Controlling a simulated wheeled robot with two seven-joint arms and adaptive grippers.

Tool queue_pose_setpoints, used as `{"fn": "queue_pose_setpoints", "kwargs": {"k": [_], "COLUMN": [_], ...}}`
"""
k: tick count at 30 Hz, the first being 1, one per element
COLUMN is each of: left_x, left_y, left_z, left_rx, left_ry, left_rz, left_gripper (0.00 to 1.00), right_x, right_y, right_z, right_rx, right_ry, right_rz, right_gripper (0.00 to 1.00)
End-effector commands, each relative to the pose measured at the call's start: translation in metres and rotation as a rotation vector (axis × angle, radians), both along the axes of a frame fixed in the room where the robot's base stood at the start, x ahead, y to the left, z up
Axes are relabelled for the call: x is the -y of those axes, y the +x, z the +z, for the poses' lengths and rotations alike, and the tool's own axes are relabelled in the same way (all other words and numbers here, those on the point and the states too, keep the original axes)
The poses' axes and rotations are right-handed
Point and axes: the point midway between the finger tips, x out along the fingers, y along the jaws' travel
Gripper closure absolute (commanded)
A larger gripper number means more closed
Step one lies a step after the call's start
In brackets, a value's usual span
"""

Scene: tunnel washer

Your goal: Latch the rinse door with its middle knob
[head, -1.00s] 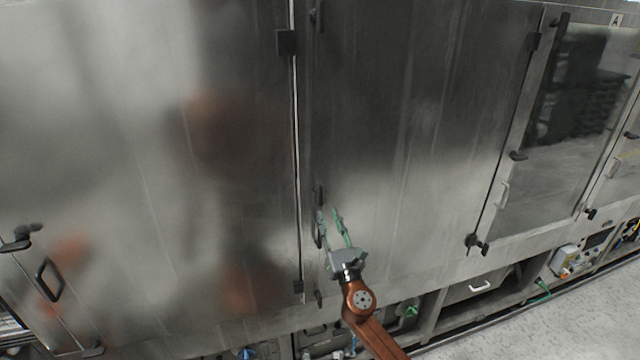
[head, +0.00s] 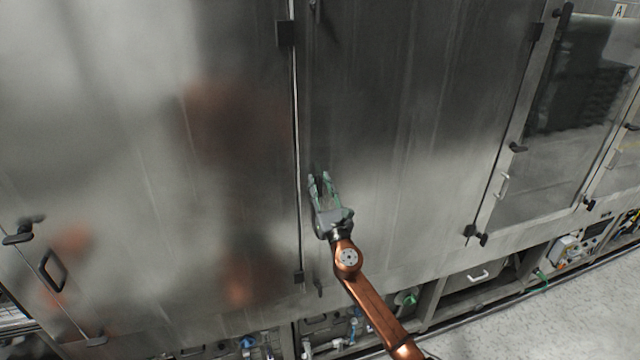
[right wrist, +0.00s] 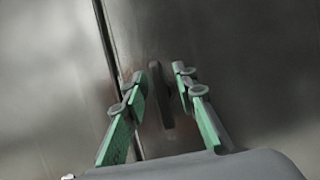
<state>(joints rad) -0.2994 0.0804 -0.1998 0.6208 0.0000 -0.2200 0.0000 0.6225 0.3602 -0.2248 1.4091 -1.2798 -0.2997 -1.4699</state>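The rinse door looks to be the large steel door (head: 410,120) in the middle of the head view, with its left edge along a dark vertical seam. My right gripper (head: 319,180) is at that edge, low on the door. In the right wrist view, the dark, upright middle knob (right wrist: 160,95) stands between the two green-padded fingers of my right gripper (right wrist: 160,85). The fingers are spread, with a gap visible on both sides of the knob. In the head view the gripper covers most of the knob and the door handle. My left gripper is not in view.
Another dark knob (head: 319,288) sits lower on the same edge, and one (head: 314,6) sits at the top. A hinge block (head: 286,34) is left of the seam. The left panel (head: 130,150) has a handle (head: 50,270). Pipes and fittings run below the doors.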

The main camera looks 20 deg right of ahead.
Motion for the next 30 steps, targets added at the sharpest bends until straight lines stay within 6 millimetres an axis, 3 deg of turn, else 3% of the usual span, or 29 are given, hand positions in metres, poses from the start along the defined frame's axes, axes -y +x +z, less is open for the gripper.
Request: {"fn": "queue_pose_setpoints", "kwargs": {"k": [12, 30], "left_x": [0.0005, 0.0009], "left_y": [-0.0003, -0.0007], "left_z": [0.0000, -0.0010], "left_rx": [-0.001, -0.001], "left_ry": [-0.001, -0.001], "left_rz": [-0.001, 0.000], "left_gripper": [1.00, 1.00], "right_x": [0.0001, 0.0003], "right_y": [-0.0002, 0.0003], "right_z": [-0.0004, -0.0035], "right_rx": [0.000, -0.007], "right_ry": [0.000, 0.055], "right_rz": [0.000, 0.000], "right_gripper": [0.99, 1.00]}}
